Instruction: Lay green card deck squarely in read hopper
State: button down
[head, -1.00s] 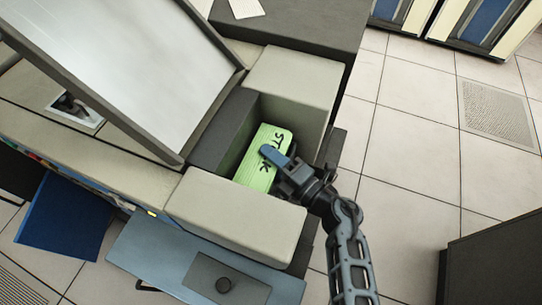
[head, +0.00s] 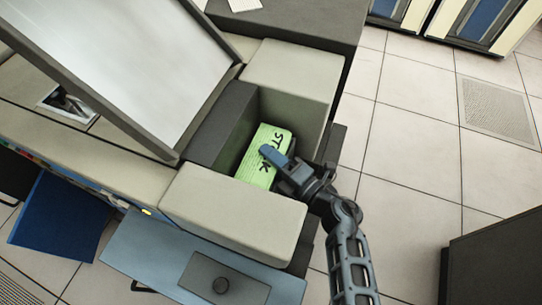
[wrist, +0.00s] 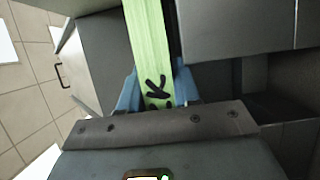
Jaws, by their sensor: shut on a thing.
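The green card deck (head: 262,166) has black handwritten letters on its top. It sits down in the dark recess of the read hopper (head: 220,127), between the two pale blocks of the machine. My gripper (head: 277,158) is shut on the deck near its right end; blue fingers show on it. In the wrist view the deck (wrist: 152,45) runs away from my gripper (wrist: 155,92), with a blue finger on each side. Whether the deck rests on the hopper floor is hidden.
A raised glass-like lid (head: 140,70) stands left of the hopper. Pale blocks (head: 235,212) bound the recess in front and behind. A blue-grey shelf (head: 150,255) juts out at the bottom. Open tiled floor (head: 410,130) lies to the right.

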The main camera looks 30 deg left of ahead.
jog(key=shift+f+b, duration=3.1)
jog(key=shift+f, duration=0.25)
jog(key=c, duration=0.8)
grip_release()
jog(key=shift+o, duration=0.4)
jog(key=shift+f, duration=0.15)
jog(key=s+d, duration=0.1)
jog(key=d, duration=0.6)
jog(key=shift+s+d+r+p, duration=0.15)
jog(key=shift+d+r+p, duration=0.1)
jog(key=shift+d+p, duration=0.1)
